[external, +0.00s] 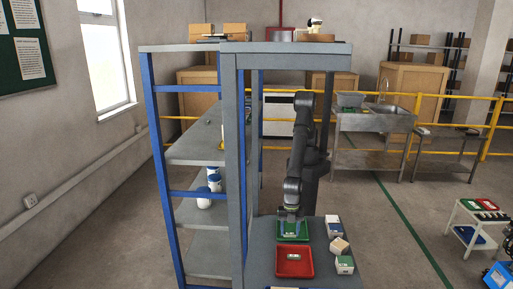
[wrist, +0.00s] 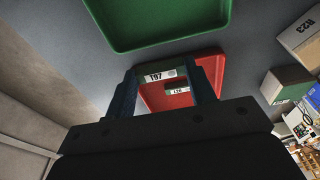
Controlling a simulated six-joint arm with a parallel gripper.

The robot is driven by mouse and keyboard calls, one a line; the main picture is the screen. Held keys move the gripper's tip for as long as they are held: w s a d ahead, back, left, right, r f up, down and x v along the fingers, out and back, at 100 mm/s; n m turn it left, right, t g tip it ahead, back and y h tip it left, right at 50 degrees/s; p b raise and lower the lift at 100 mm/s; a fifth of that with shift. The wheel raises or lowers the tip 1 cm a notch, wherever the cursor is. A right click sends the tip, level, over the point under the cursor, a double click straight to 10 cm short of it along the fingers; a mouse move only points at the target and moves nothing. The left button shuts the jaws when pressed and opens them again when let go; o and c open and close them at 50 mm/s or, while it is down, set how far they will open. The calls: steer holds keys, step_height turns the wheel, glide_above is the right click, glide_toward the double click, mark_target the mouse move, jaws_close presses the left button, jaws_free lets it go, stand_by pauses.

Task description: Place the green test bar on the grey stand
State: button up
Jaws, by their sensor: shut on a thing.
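My gripper (wrist: 163,88) is shut on a bar with a white label reading T97 (wrist: 160,74); a little green shows around the label, and I take it as the green test bar. In the external view my gripper (external: 291,234) points down over the green tray (external: 282,238); its height above the tray is hard to tell. The green tray also shows at the top of the wrist view (wrist: 150,45). I cannot make out the grey stand for certain in either view.
A red tray (external: 280,271) with a small labelled bar (external: 293,257) in it sits in front of the green tray. Several boxes stand along the right, among them a green-and-white box (external: 344,265). A grey post (external: 234,170) and shelf frame rise at the left.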

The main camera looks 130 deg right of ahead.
mark_target(291, 236)
steer(key=shift+a+f, duration=0.4)
steer(key=shift+a, duration=0.05)
steer(key=shift+f, duration=1.85)
steer(key=shift+f, duration=0.2)
steer(key=o, duration=1)
steer(key=r, duration=0.4)
steer(key=s+d+r, duration=0.1)
steer(key=r, duration=0.7)
steer(key=shift+s+d+r, duration=0.15)
